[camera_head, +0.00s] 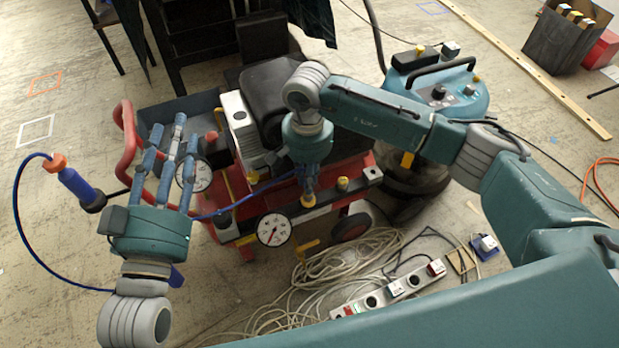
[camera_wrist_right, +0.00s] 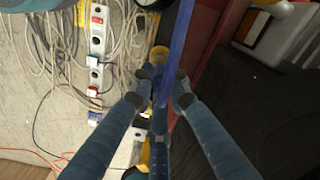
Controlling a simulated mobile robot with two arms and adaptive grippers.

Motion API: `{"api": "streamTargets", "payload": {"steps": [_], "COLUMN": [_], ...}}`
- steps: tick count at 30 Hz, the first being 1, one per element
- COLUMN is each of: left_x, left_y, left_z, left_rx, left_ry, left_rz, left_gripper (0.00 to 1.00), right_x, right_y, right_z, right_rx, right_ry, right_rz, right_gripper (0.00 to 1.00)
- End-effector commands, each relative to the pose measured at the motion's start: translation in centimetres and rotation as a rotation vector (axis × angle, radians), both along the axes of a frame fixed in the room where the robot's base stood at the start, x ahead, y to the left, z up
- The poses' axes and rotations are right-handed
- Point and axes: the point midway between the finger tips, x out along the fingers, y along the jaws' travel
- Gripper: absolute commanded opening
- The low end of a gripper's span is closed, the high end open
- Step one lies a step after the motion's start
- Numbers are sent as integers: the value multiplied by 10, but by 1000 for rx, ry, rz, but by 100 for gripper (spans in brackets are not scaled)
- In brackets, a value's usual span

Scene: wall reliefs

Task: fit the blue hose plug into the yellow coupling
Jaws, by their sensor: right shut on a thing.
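My right gripper (camera_head: 309,192) points down over the front of the red cart. Its fingers are shut, with the blue hose (camera_wrist_right: 178,48) running up to them; I take the held thing as the blue hose plug, mostly hidden by the fingers. In the right wrist view the right gripper (camera_wrist_right: 167,82) has a yellow ring, seemingly the yellow coupling (camera_wrist_right: 158,53), just beyond its fingertips. I cannot tell whether the plug touches it. My left gripper (camera_head: 172,142) is at the cart's left, its fingers spread and empty.
The red cart (camera_head: 228,229) carries a pressure gauge (camera_head: 273,229) and yellow fittings, including one right of my gripper (camera_head: 342,183). Tangled cables (camera_head: 335,262) and a power strip (camera_head: 388,292) lie on the floor; a teal vacuum (camera_head: 440,92) stands behind.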

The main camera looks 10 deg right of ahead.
Motion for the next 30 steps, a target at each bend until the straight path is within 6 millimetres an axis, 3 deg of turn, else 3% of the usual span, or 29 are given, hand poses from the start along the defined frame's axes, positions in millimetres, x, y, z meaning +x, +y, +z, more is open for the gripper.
{"api": "streamTargets", "payload": {"steps": [30], "left_x": [-3], "left_y": [-2], "left_z": [18], "left_rx": [-20], "left_ry": [-73], "left_rz": [-6], "left_gripper": [40], "right_x": [-1], "right_y": [0], "right_z": [-3], "right_rx": [-2], "right_ry": [1], "right_rz": [0], "right_gripper": [0]}}
